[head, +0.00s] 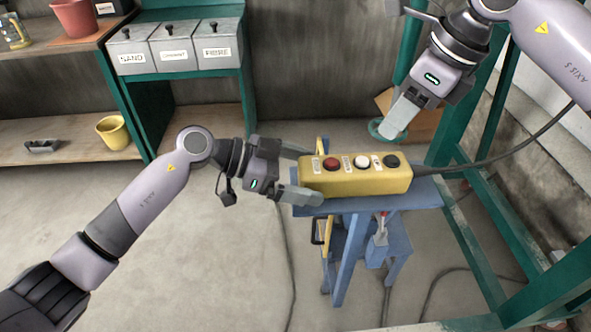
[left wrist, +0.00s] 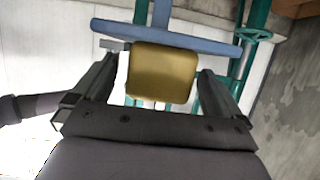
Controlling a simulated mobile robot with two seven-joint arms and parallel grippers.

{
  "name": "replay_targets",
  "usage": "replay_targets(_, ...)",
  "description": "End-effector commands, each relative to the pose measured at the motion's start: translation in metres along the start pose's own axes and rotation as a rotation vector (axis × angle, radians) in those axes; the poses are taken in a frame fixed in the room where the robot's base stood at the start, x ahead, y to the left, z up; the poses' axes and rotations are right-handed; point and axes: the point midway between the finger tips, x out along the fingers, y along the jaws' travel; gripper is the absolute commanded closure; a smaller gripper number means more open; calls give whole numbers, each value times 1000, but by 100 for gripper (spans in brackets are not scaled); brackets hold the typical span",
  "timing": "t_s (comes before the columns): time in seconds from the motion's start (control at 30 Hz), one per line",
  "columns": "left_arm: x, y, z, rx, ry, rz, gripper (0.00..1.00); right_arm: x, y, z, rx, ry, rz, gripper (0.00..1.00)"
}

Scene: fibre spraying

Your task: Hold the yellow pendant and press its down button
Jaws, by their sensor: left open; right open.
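The yellow pendant (head: 354,182) lies on a small blue stand (head: 425,196), with red, white and black buttons on its upper face. A dark cable leaves its right end. My left gripper (head: 303,176) is open at the pendant's left end, its fingers to either side of that end. In the left wrist view the pendant's yellow end (left wrist: 163,72) sits between the open fingers, with a gap visible on the right side. My right gripper (head: 394,126) is above and behind the pendant's right end, pointing down, clear of the buttons. The button labels are too small to read.
A green frame (head: 468,215) stands at the right, close to the pendant and cable. Labelled grey bins (head: 170,48) and shelves with a yellow cup (head: 113,132) are at the back left. A cardboard box (head: 425,122) is behind my right gripper. The floor at the front left is clear.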

Motion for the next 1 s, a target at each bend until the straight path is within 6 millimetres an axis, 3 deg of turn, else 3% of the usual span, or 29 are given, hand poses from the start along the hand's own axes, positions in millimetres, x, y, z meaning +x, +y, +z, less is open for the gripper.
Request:
replay_targets(0.13, 0, 0, 0, 0, 0, 0, 3, 0, 0, 0, 0, 0, 0, 57)
replay_targets(0.3, 0, 0, 0, 0, 0, 0, 59, 0, 0, 0, 0, 0, 0, 57)
replay_targets(0.33, 0, 0, 0, 0, 0, 0, 68, 0, 0, 0, 0, 0, 0, 57)
replay_targets(0.37, 0, 0, 0, 0, 0, 0, 72, 0, 0, 0, 0, 0, 0, 61)
replay_targets(0.4, 0, 0, 0, 0, 0, 0, 72, 0, 0, 0, 0, 0, 0, 74)
replay_targets(0.5, -1, 0, 0, 0, 0, 0, 72, 0, 0, 0, 0, 0, 0, 100)
replay_targets(1.0, -1, 0, 0, 0, 1, -1, 72, 0, 0, 0, 0, 0, 0, 100)
